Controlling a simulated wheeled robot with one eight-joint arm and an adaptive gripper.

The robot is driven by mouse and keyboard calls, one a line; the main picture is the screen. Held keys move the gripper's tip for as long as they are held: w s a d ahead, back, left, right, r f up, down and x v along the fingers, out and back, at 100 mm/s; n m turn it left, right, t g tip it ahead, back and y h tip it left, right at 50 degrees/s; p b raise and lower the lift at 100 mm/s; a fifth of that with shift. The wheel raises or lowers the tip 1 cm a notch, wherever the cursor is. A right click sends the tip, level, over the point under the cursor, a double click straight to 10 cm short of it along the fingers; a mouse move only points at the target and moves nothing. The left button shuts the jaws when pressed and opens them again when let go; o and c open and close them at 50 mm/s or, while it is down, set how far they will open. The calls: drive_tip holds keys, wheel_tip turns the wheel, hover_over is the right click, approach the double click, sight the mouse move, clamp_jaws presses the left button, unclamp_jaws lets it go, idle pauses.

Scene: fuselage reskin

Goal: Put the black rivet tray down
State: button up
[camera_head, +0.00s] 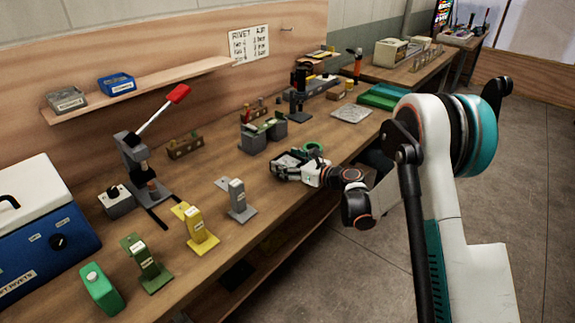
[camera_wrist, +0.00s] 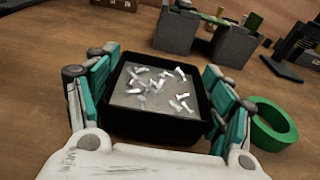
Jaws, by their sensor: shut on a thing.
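The black rivet tray (camera_wrist: 196,124) is a small square tray with several silver rivets inside. In the wrist view it sits between the two teal finger pads of my gripper (camera_wrist: 160,100), which is shut on its left and right sides. In the head view my gripper (camera_head: 287,165) is over the front part of the wooden workbench (camera_head: 262,200), and the tray is small and partly hidden by the fingers. The tray looks level and low over the bench top. I cannot tell whether its underside touches the wood.
A green ring (camera_wrist: 272,125), like a tape roll, lies just right of my gripper. Grey bins (camera_head: 262,135) stand behind it. Grey (camera_head: 237,200), yellow (camera_head: 196,228) and green (camera_head: 146,263) stands are to the left. Some bare bench lies between the gripper and the grey stand.

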sight(288, 161)
wheel_tip(288, 161, up, 18)
drive_tip(key=p, duration=0.6)
drive_tip(key=s+d+f+m+t+h, duration=0.1)
drive_tip(key=s+d+m+t+h, duration=0.1)
drive_tip(key=s+d, duration=0.7)
drive_tip(key=s+d+f+m+t+h, duration=0.1)
drive_tip(key=s+d+m+t+h, duration=0.2)
drive_tip(key=s+d, duration=0.6)
drive_tip(key=d+m+h, duration=0.2)
drive_tip(key=d+h, duration=0.1)
drive_tip(key=d, duration=0.2)
drive_tip(key=shift+s+f, duration=0.15)
drive_tip(key=shift+s, duration=0.15)
